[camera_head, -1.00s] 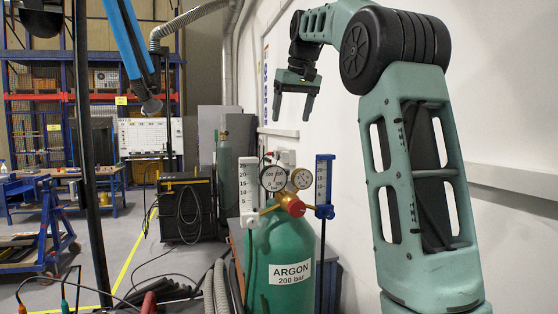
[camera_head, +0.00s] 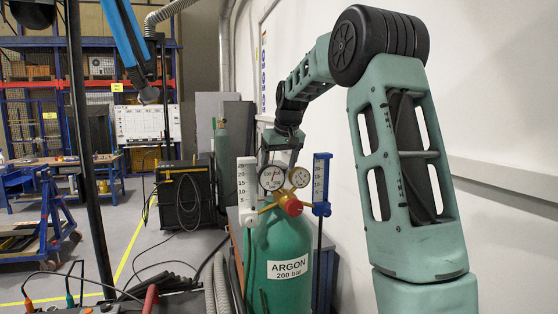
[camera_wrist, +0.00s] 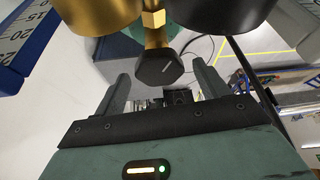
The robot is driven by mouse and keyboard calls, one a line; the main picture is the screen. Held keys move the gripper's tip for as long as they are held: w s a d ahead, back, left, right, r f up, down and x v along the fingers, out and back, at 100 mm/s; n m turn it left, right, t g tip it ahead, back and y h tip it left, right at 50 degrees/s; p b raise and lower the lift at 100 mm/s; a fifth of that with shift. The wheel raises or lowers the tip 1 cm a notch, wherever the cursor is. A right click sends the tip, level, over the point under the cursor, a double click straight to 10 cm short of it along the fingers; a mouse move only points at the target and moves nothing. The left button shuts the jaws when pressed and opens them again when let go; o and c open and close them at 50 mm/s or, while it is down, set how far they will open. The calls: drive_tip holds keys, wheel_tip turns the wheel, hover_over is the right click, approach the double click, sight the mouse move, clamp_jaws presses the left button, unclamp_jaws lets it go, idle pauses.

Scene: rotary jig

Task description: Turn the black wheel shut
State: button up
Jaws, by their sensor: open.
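The black wheel (camera_wrist: 158,68) is a small dark faceted knob on a brass stem, at the upper middle of the wrist view. I cannot make it out in the head view. My gripper (camera_wrist: 161,84) is open, with one finger on each side of the wheel in the picture and a visible gap at both. In the head view my gripper (camera_head: 281,157) hangs just behind and above the gauges of the green argon cylinder (camera_head: 272,245). Its fingertips are partly hidden there.
Two round gauges (camera_head: 271,178), a red knob (camera_head: 291,203), a white flow tube (camera_head: 247,185) and a blue-framed flow tube (camera_head: 321,184) crowd the cylinder top. The white wall (camera_head: 420,70) stands close on the right. Cables and hoses lie to the left.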

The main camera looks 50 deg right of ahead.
drive_tip(key=shift+f, duration=0.15)
drive_tip(key=c, duration=1)
drive_tip(key=shift+o, duration=0.2)
